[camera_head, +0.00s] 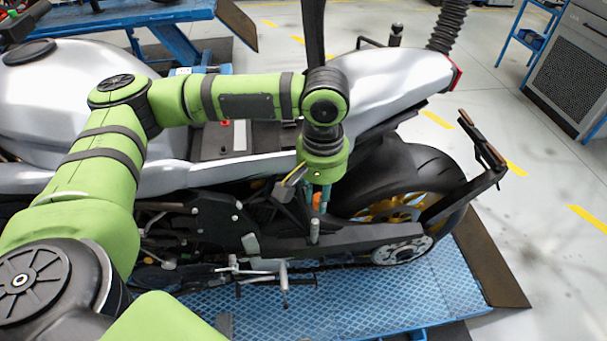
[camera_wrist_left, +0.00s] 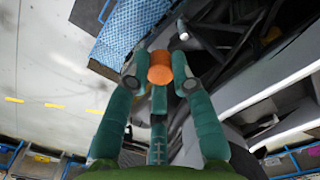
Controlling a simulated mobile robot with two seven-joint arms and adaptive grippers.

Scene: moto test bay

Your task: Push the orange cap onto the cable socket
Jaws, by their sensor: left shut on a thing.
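The orange cap (camera_wrist_left: 160,68) is held between the fingertips of my left gripper (camera_wrist_left: 160,73) in the left wrist view. In the head view a small part of the orange cap (camera_head: 316,199) shows between the teal fingers of my left gripper (camera_head: 318,200), which points down beside the motorcycle's rear section. A short grey upright cylinder (camera_head: 314,230), which may be the cable socket, stands just below the cap. A light-tipped grey cylinder (camera_wrist_left: 183,36) in the left wrist view may be the same part. I cannot tell whether the cap touches it. My right gripper is not in view.
The silver motorcycle (camera_head: 400,85) stands on a blue ribbed platform (camera_head: 345,305). Its rear wheel (camera_head: 440,175) and dark swingarm (camera_head: 350,238) are close to my left gripper. The silver tail is close to my left wrist. Open floor lies to the right.

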